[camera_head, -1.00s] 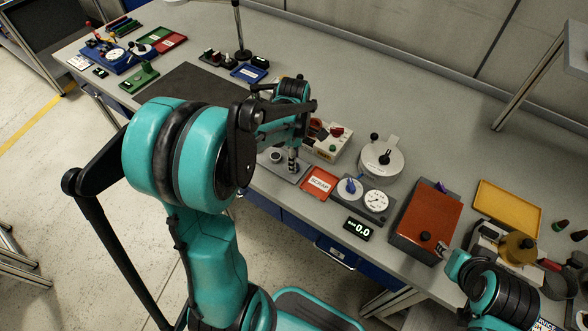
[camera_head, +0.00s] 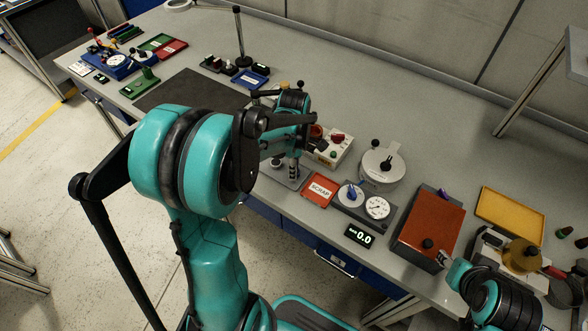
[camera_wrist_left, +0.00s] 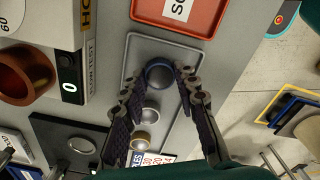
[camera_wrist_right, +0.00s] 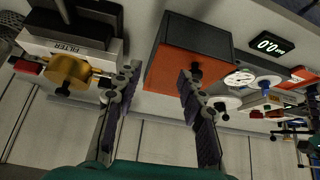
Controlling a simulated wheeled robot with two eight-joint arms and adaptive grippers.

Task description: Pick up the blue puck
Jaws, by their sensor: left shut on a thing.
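In the left wrist view, the blue puck (camera_wrist_left: 158,72) shows a dark blue rim and a rounded grey top. It is between the fingertips of my left gripper (camera_wrist_left: 159,80), which is shut on it. It is over the grey tray (camera_wrist_left: 192,48); I cannot tell whether it still touches the tray. Two more round grey pieces (camera_wrist_left: 150,114) are in a row with it, one with a brass-coloured ring (camera_wrist_left: 141,142). In the head view, my left gripper (camera_head: 291,170) points down at the tray and largely hides the puck. My right gripper (camera_wrist_right: 158,78) is open and empty.
A red SCRAP tray (camera_head: 319,189) lies just right of the grey tray. A control box (camera_head: 330,148) and a copper-coloured ring (camera_wrist_left: 27,75) stand close behind. A dial panel (camera_head: 364,204) and an orange-topped box (camera_head: 430,222) stand farther right.

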